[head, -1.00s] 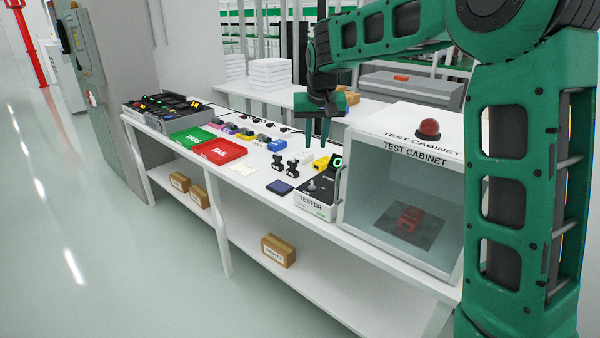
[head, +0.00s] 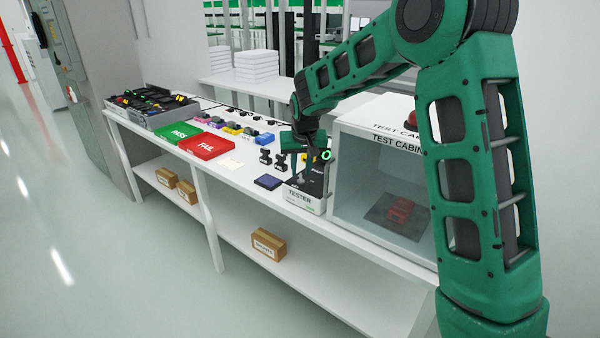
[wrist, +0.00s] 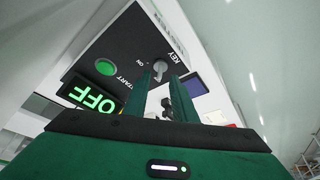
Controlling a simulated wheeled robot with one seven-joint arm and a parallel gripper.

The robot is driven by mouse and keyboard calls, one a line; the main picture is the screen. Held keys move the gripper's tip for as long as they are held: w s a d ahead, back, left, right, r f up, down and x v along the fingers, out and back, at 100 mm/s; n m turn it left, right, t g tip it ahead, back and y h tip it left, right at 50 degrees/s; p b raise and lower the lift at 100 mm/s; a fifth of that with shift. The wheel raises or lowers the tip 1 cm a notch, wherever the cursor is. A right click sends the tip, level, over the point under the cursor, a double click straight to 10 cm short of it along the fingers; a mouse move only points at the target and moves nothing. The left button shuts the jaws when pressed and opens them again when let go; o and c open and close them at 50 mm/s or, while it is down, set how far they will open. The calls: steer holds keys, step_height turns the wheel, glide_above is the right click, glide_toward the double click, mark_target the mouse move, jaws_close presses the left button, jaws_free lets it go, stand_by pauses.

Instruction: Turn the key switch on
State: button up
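The tester (head: 304,201) is a pale box with a dark top, at the right part of the bench in the head view. In the wrist view its dark panel (wrist: 122,47) carries the grey key switch (wrist: 159,67), labelled KEY with an ON mark beside it. A green START button (wrist: 105,67) and a lit green display reading OFF (wrist: 91,97) are on it too. My gripper (wrist: 163,79) has its two green fingers apart, with the key showing between the fingertips; I cannot tell whether they touch it. In the head view my gripper (head: 302,160) is low over the tester, partly hiding its top.
The test cabinet (head: 388,160) stands close to the right of the tester. A dark blue pad (head: 268,182) and small black parts (head: 266,158) lie to its left. Red FAIL (head: 206,146) and green PASS (head: 176,132) trays are farther left.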

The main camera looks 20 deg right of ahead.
steer(key=shift+w+f, duration=0.25)
steer(key=shift+f, duration=0.45)
steer(key=shift+c, duration=0.6)
jaws_close()
